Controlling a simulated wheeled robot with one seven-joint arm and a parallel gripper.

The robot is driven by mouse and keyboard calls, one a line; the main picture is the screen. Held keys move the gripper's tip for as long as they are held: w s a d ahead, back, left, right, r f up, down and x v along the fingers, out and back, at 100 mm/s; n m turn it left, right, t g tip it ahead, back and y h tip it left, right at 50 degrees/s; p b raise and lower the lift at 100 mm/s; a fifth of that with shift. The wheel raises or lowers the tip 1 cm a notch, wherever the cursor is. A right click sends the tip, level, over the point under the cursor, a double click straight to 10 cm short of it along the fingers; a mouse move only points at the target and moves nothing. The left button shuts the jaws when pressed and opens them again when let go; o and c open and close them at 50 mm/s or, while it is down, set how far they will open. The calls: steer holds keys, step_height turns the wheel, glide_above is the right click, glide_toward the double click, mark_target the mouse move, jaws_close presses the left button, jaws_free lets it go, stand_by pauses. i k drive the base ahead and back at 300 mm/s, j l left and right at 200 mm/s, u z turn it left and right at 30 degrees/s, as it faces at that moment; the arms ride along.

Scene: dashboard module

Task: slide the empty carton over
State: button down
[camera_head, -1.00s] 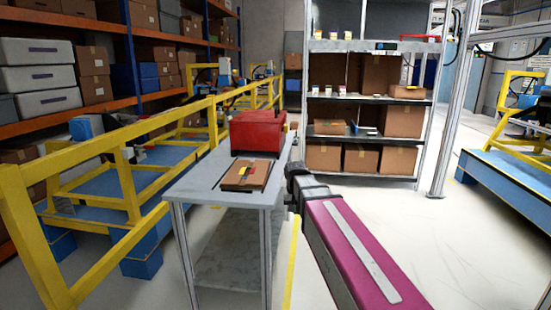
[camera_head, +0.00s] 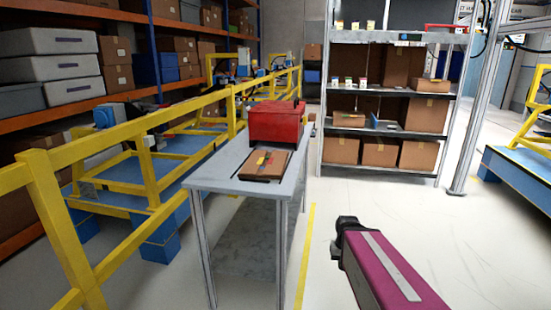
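Several brown cartons stand on the metal shelf rack (camera_head: 395,36) at the back right. A low carton (camera_head: 348,119) sits at the left of its middle shelf, and another low carton (camera_head: 429,86) sits at the right of the shelf above. Larger cartons (camera_head: 380,153) fill the bottom level. I cannot tell from here which carton is empty. My magenta arm reaches in from the lower right, well short of the rack. Its dark joint shows at its far end, but no gripper fingers are visible.
A yellow railing (camera_head: 190,112) runs along the left. A blue platform (camera_head: 520,175) stands at the right. The floor (camera_head: 400,215) before the rack is clear.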

mark_target(264, 164)
steer(key=u, duration=0.4)
steer(key=i+l+u, duration=0.1)
steer(key=u, duration=0.3)
steer(key=l+u, duration=0.15)
steer(key=u, duration=0.25)
steer(key=l+u, duration=0.15)
steer(key=u, duration=0.25)
steer(key=l+u, duration=0.2)
steer(key=l, duration=0.35)
steer(key=l+u, duration=0.2)
steer(key=l, duration=0.3)
steer(key=l+u, duration=0.25)
steer(key=l, duration=0.3)
steer(key=k+l+u, duration=0.2)
steer(key=l, duration=0.3)
steer(key=l+u, duration=0.2)
steer(key=l, duration=0.35)
steer(key=k, duration=0.05)
